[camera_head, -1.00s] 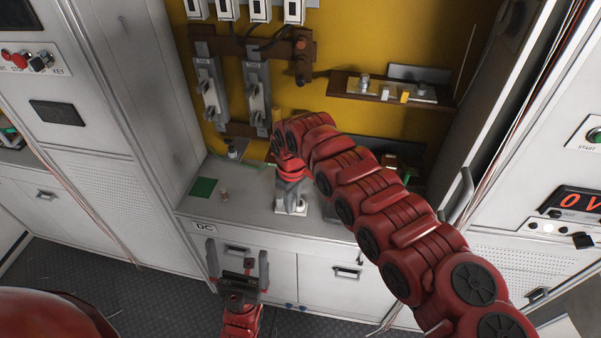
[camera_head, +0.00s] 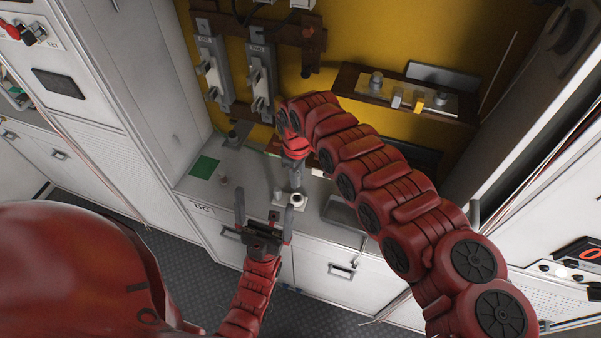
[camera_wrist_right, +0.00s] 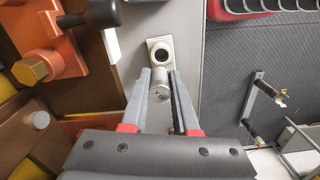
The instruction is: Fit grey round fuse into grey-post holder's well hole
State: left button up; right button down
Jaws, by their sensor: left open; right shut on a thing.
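The holder with the well hole (camera_wrist_right: 159,52) is a pale metal plate with a round raised rim and a dark opening. In the head view the holder (camera_head: 298,200) sits on the bench near its front edge. My right gripper (camera_wrist_right: 167,78) is shut on the grey round fuse (camera_wrist_right: 170,88), a short pale cylinder between the fingertips. The fuse appears just beside the rim in the wrist view, outside the hole; whether they touch I cannot tell. In the head view my right gripper (camera_head: 294,182) is beside the holder, hiding the fuse. My left gripper (camera_head: 265,213) is open and empty in front of the bench.
A green square (camera_head: 204,167) and a small post (camera_head: 223,180) are on the bench at left. A grey tray-like part (camera_head: 345,212) is right of the holder. Switches (camera_head: 262,80) and a brown shelf (camera_head: 390,90) are on the yellow back panel. White cabinet walls enclose both sides.

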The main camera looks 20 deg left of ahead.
jog(key=shift+s+a+r, duration=0.1)
jog(key=shift+s, duration=0.15)
jog(key=shift+w+f+b, duration=0.2)
jog(key=shift+f+b, duration=0.45)
notch_tip(320, 180, down, 3)
jog(key=b, duration=0.3)
jog(key=shift+s+f, duration=0.1)
jog(key=shift+f, duration=0.1)
jog(key=shift+f+b, duration=0.5)
jog(key=shift+f, duration=0.15)
jog(key=shift+f, duration=0.15)
jog(key=shift+f, duration=0.45)
jog(key=shift+f, duration=0.25)
